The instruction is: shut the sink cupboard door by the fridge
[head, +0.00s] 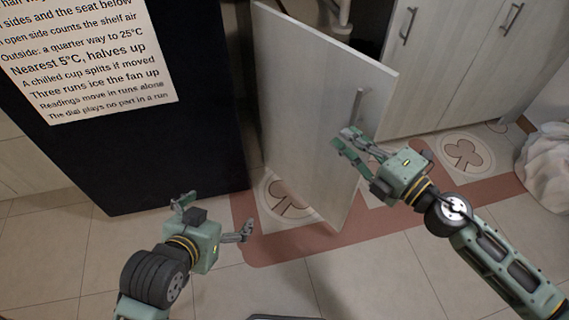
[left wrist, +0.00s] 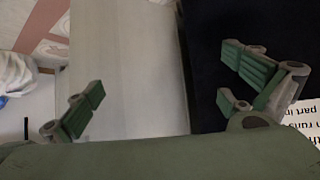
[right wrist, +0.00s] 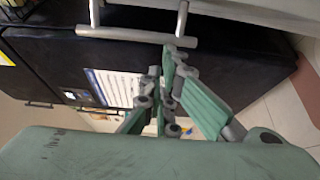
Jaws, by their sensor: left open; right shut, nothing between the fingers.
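The sink cupboard door (head: 300,95) is a pale wood panel standing wide open beside the black fridge (head: 150,150). My right gripper (head: 346,142) is shut and empty, just below the handle. In the right wrist view the handle (right wrist: 135,36) lies just beyond the closed fingertips (right wrist: 170,60); I cannot tell if they touch. My left gripper (head: 212,216) is open and empty, low in front of the fridge. In the left wrist view the door (left wrist: 130,70) shows beyond the open fingers.
A printed notice (head: 90,50) is on the fridge. The open cupboard shows a white pipe (head: 341,14). Closed cupboard doors (head: 460,60) stand to its right. A reddish mat (head: 290,243) with clover shapes lies under the open door. A white bag (head: 548,155) sits at the right edge.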

